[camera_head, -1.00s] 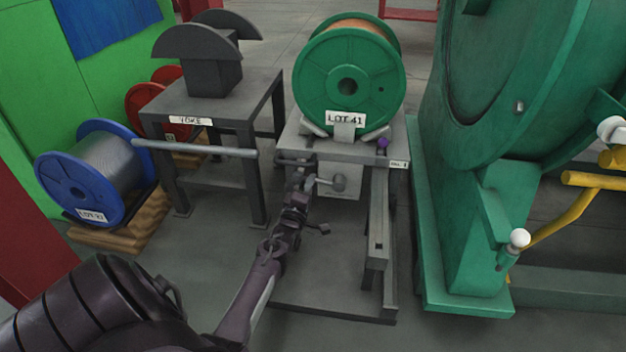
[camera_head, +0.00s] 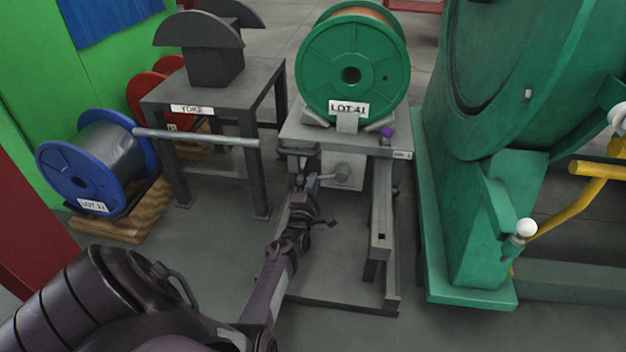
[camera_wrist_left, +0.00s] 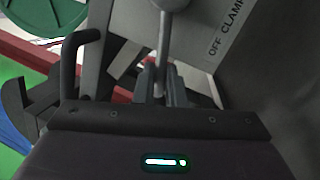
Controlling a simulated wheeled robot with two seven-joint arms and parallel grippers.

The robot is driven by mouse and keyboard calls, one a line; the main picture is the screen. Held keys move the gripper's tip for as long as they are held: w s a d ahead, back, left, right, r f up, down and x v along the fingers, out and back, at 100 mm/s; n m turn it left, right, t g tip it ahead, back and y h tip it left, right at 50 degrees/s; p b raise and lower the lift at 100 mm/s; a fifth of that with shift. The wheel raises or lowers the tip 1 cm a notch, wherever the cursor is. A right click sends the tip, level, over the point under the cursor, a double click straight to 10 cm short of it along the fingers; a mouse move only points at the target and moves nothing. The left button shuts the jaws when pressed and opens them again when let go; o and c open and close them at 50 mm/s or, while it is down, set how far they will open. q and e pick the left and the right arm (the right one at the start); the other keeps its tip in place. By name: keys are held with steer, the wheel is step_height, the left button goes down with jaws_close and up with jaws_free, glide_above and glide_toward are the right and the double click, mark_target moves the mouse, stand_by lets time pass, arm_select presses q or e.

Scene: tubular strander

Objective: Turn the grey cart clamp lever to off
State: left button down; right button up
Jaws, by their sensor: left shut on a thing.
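The grey cart (camera_head: 340,298) stands in the middle of the head view and carries a green reel marked LOT 41 (camera_head: 352,75). Its clamp lever (camera_head: 342,173) is a grey rod with a rounded end, in front of a pale plate below the reel. The fingers partly hide the rod's end. My right gripper is not in view.
A grey table marked YOKE (camera_head: 190,108) with a long bar (camera_head: 200,138) stands left of the cart. A blue reel (camera_head: 70,172) sits farther left. The large green machine (camera_head: 480,240) with yellow handles (camera_head: 590,180) is close on the right.

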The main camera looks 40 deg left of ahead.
arm_select(q)
steer(key=c, duration=1.5)
jaws_free()
steer(key=p+v, duration=0.4)
steer(key=v, duration=0.3)
steer(key=shift+s+d, duration=0.15)
steer(key=shift+s, duration=0.2)
steer(key=shift+f, duration=0.15)
